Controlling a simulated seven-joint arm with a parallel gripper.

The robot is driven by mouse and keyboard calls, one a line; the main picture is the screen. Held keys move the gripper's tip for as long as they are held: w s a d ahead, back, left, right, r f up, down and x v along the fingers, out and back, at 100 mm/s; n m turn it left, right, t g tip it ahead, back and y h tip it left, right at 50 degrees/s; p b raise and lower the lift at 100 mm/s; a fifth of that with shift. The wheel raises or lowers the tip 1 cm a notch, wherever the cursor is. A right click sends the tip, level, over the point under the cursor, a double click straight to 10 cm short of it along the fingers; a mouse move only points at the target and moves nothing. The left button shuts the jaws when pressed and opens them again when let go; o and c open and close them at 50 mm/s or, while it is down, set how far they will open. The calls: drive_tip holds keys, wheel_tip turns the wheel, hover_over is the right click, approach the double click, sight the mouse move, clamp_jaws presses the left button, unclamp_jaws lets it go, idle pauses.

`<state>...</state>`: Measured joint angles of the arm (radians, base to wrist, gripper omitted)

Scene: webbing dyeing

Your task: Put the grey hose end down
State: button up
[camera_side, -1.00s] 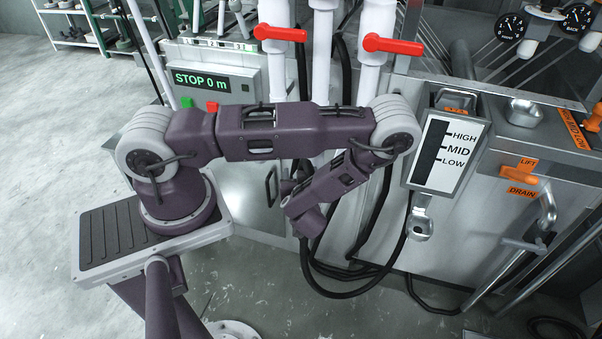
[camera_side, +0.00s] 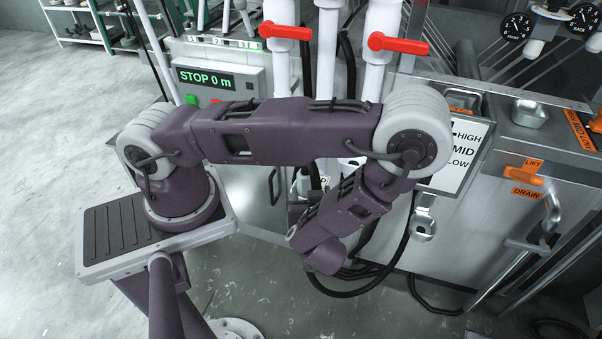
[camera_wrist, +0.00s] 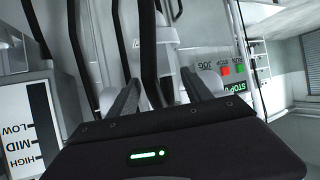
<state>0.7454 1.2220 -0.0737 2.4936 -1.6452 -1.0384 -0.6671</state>
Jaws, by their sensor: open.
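In the wrist view my gripper (camera_wrist: 160,88) shows as two dark fingers set apart, pointing at the machine front. The jaws are open, and I see nothing clearly held between them. Black hoses (camera_wrist: 148,50) and pale upright pipes run behind the fingers; whether any touches them I cannot tell. I cannot make out the grey hose end for certain in either view. In the side view my forearm and wrist hide the fingers and the spot in front of them.
Pipes with red lever handles (camera_side: 398,42) stand behind my arm. The STOP 0 m panel (camera_side: 205,80) is at left, the level sign (camera_side: 455,160) at right, partly covered by my elbow. Black hoses (camera_side: 350,292) loop near the floor.

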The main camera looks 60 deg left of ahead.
drive_tip(key=w+d+r+m+h, duration=0.1)
drive_tip(key=w+d+r+h, duration=0.35)
drive_tip(key=d, duration=0.25)
drive_tip(key=w+d+r+h, duration=0.3)
drive_tip(key=d+h, duration=0.2)
drive_tip(key=d, duration=0.2)
drive_tip(key=s+d+r+m+h, duration=0.1)
drive_tip(key=d+r+m+h, duration=0.1)
drive_tip(key=r, duration=0.4)
drive_tip(key=d+r+m+h, duration=0.1)
drive_tip(key=r+m+h, duration=0.15)
drive_tip(key=r, duration=0.45)
drive_tip(key=s+a+r+m, duration=0.4)
drive_tip(key=s+r+m, duration=0.2)
drive_tip(key=s+r, duration=0.25)
drive_tip(key=s+a+m+y, duration=0.2)
drive_tip(key=s+a, duration=0.5)
drive_tip(key=s, duration=0.2)
drive_tip(key=shift+s+r+t, duration=0.15)
drive_tip(key=shift+r+t, duration=0.15)
drive_tip(key=shift+r, duration=0.15)
drive_tip(key=shift+c, duration=0.2)
